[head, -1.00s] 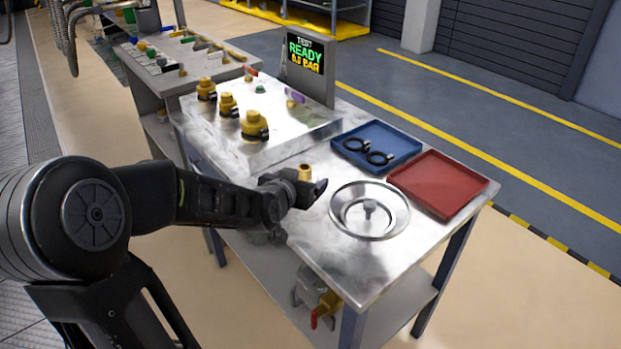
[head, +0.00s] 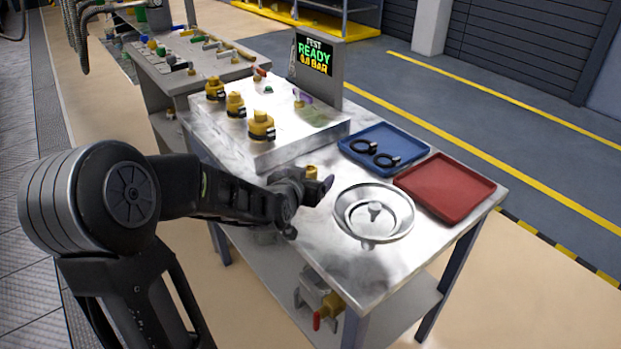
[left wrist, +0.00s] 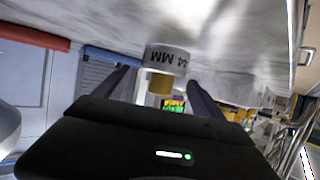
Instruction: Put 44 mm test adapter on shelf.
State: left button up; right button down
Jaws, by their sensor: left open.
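The 44 mm test adapter is a short brass piece (head: 311,171) on the bench top in the head view, mostly hidden behind my left gripper. In the left wrist view the adapter (left wrist: 166,60) shows a pale band marked "44 MM" and a brass end, upside down. My left gripper (head: 318,188) is open at the adapter. In the left wrist view its fingers (left wrist: 160,76) lie to either side of the adapter; I cannot tell whether they touch it. The bench's lower shelf (head: 395,318) has bare room at its right. My right gripper is not in view.
A round metal dish (head: 345,222), a blue tray (head: 372,136) with two black rings and a red tray (head: 445,188) stand right of the gripper. A raised block (head: 290,130) with yellow fittings is behind. A red-handled valve (head: 325,305) sits on the lower shelf.

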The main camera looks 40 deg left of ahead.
aim_at(315, 170)
pick_arm(q)
jog(key=shift+p+x, duration=0.4)
jog(key=shift+x, duration=2.25)
jog(key=shift+s+a, duration=0.1)
jog(key=shift+a, duration=0.05)
jog(key=shift+r, duration=0.1)
jog(key=c, duration=1.6)
jog(key=shift+r, duration=0.1)
notch_tip(315, 170, up, 10)
jog(key=shift+f+p, duration=0.1)
jog(key=shift+p, duration=0.55)
